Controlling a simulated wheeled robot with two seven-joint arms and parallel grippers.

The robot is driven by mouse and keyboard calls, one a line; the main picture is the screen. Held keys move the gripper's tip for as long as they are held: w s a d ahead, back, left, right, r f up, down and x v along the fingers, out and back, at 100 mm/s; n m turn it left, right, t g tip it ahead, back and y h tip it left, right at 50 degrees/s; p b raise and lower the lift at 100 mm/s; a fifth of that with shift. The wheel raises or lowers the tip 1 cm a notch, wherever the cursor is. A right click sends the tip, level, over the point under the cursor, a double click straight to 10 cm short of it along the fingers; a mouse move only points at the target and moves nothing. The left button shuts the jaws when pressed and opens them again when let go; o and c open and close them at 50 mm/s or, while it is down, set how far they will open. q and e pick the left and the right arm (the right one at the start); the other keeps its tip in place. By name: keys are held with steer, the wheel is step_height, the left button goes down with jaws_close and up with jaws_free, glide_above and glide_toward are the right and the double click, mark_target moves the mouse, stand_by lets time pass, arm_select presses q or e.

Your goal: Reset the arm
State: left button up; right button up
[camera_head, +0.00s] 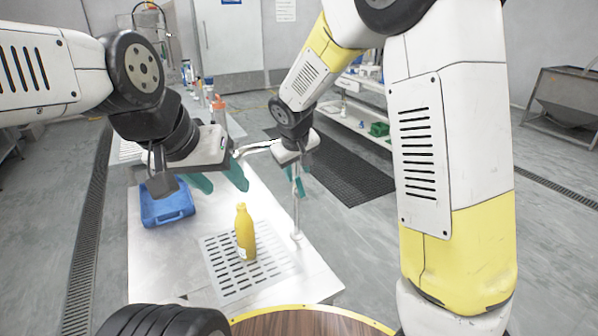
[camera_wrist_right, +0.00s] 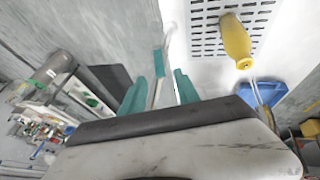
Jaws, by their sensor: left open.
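My left gripper (camera_head: 219,178) hangs over the left part of the white counter (camera_head: 160,262), its teal fingers apart with nothing between them. My right gripper (camera_head: 297,178) is over the counter's right side, and its teal fingers show apart in the right wrist view (camera_wrist_right: 160,88). A thin white tap (camera_head: 296,220) stands upright by it. In the wrist view the tap's pipe (camera_wrist_right: 168,45) shows in line with the gap between the fingers. I cannot tell whether they touch it.
A yellow bottle (camera_head: 245,232) stands upright on a slotted drain grate (camera_head: 222,268). A blue container (camera_head: 167,203) is at the counter's left. A round wooden top (camera_head: 305,323) is at the near edge. Bottles (camera_head: 219,108) stand farther back.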

steer(key=shift+v, duration=1)
steer(key=s+d+r+m+y, duration=0.2)
steer(key=s+d+r+m, duration=0.2)
steer(key=s+d+r, duration=0.65)
steer(key=s+d+m, duration=0.1)
steer(key=s+d, duration=0.2)
steer(key=s, duration=0.4)
steer(key=s+d+m, duration=0.1)
steer(key=s+d, duration=0.2)
steer(key=s, duration=0.4)
steer(key=shift+s+r+t, duration=0.3)
steer(key=shift+s+t, duration=0.05)
steer(key=shift+t, duration=0.05)
